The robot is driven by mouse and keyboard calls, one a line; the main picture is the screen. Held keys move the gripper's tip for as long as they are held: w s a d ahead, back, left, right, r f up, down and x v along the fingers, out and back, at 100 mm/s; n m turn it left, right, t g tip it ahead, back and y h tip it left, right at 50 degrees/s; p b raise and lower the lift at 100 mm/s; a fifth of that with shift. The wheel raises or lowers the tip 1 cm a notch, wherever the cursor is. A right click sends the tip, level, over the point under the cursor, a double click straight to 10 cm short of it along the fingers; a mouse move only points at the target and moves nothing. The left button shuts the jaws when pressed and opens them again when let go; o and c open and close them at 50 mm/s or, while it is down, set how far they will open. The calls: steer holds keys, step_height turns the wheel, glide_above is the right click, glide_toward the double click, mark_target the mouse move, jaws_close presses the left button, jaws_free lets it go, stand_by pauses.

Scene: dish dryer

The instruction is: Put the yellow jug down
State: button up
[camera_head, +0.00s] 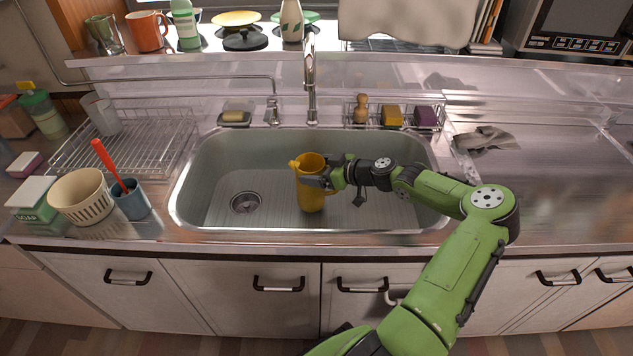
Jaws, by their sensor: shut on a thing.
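The yellow jug (311,197) is upright in the middle of the picture, over the sink basin (270,150). My gripper (325,178) reaches it from the right and is shut on its upper right part. The fingers hide some of the jug's right side. I cannot tell whether the jug's base touches the sink floor.
The tap (311,85) stands behind the basin. A dish rack (135,135), a cream basket (82,197) and a blue cup (131,200) are on the left. A wire caddy (375,115) sits behind. The right counter (560,200) is mostly clear, with a grey cloth (486,138).

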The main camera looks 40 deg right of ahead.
steer(key=shift+f+b, duration=0.35)
steer(key=shift+f, duration=0.95)
steer(key=o, duration=1.2)
steer(key=shift+r, duration=0.1)
steer(key=shift+r, duration=0.1)
steer(key=p+v, duration=0.2)
steer(key=v, duration=1)
steer(key=shift+p, duration=0.4)
steer(key=shift+a+r, duration=0.1)
